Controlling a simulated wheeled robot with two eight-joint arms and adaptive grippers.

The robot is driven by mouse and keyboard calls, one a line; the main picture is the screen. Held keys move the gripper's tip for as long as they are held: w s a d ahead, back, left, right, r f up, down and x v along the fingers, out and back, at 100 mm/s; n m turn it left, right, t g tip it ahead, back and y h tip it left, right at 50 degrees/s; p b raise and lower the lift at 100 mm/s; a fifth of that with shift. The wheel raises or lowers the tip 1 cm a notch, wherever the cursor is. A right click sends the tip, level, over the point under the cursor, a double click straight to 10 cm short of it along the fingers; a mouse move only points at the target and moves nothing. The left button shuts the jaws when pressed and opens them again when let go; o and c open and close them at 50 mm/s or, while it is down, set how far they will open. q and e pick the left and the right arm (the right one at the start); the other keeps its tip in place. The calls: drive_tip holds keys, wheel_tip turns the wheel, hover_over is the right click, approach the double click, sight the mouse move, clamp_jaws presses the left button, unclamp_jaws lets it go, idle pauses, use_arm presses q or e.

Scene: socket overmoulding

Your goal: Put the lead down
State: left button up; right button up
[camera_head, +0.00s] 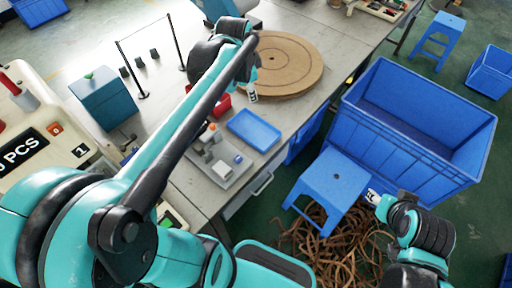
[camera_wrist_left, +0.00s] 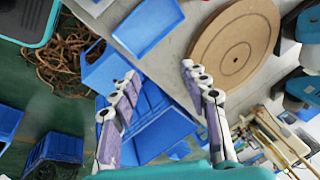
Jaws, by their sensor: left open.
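My left gripper (camera_head: 252,95) is over the bench beside the near edge of a round brown disc (camera_head: 290,62). In the left wrist view its two fingers (camera_wrist_left: 160,78) are spread apart with nothing between them. I cannot make out a single lead in or under this gripper. A tangled pile of brown strips (camera_head: 318,238) lies on the floor under and around a blue stool (camera_head: 333,176); I cannot tell whether these are leads. My right gripper (camera_head: 373,197) is beside the stool and the big blue crate, and its finger state is unclear.
A shallow blue tray (camera_head: 254,129) lies on the bench (camera_head: 312,22) near a grey fixture (camera_head: 217,160). A large empty blue crate (camera_head: 410,118) stands on the floor right of the bench. A teal box (camera_head: 104,97) and two black posts stand at the left.

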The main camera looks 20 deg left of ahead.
use_arm(q)
drive_tip(key=s+d+f+n+t, duration=0.1)
drive_tip(key=s+d+f+n, duration=0.1)
drive_tip(key=s, duration=0.3)
drive_tip(key=s+d+f+n+t, duration=0.1)
drive_tip(key=s+d+f+n, duration=0.1)
drive_tip(key=s+d+n, duration=0.1)
drive_tip(key=s+d+f+n+h, duration=0.1)
drive_tip(key=s+d+f+n, duration=0.1)
drive_tip(key=s, duration=0.5)
drive_tip(key=d+n, duration=0.1)
drive_tip(key=d, duration=0.1)
drive_tip(key=shift+d+f+t, duration=0.15)
drive_tip(key=shift+d+t, duration=0.15)
drive_tip(key=shift+t, duration=0.1)
